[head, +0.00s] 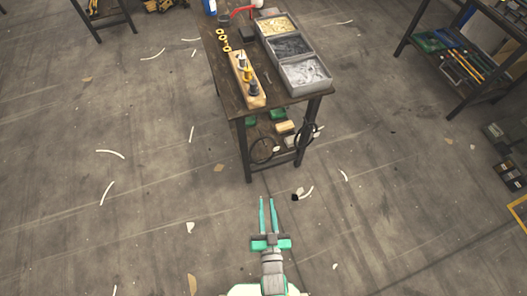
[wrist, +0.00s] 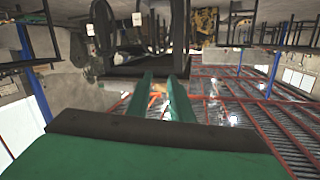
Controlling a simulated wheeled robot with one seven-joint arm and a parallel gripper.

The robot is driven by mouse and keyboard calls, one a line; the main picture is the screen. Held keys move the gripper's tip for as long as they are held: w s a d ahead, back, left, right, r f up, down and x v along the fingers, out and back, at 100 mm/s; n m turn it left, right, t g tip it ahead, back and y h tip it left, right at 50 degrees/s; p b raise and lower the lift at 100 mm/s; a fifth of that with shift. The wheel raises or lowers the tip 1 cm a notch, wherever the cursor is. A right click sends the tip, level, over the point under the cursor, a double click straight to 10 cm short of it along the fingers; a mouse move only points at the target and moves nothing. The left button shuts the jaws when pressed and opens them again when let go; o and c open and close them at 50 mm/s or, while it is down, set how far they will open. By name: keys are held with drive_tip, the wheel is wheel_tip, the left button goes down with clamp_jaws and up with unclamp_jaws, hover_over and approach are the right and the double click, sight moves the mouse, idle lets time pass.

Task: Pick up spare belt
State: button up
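Two thin black loops that look like belts show at the workbench's lower level in the head view: one at the left front (head: 264,151), one by the right leg (head: 307,136). I cannot tell which is the spare belt. My gripper (head: 266,198) has teal fingers pointing at the bench. It is in front of the bench, apart from both loops. The fingers are apart with nothing between them, as the wrist view (wrist: 160,78) also shows. A dark loop (wrist: 103,22) appears at the upper left of the wrist view, which looks upside down.
The workbench (head: 285,103) carries grey bins (head: 290,47), a wooden block with pegs (head: 246,80) and yellow rings (head: 223,38). Green and tan items lie on its lower shelf. A shelf unit (head: 455,60) stands at right. The floor around my gripper is mostly clear, with scattered scraps.

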drive_tip(key=w+a+f+m, duration=0.1)
drive_tip(key=w+a+f, duration=0.1)
drive_tip(key=w, duration=1.4)
drive_tip(key=w+a+f+m+t, duration=0.1)
drive_tip(key=w+a+f, duration=0.2)
drive_tip(key=w, duration=1.3)
drive_tip(key=shift+w+f+m+y, duration=0.3)
drive_tip(key=shift+f+m, duration=0.1)
drive_tip(key=shift+f, duration=0.15)
clamp_jaws()
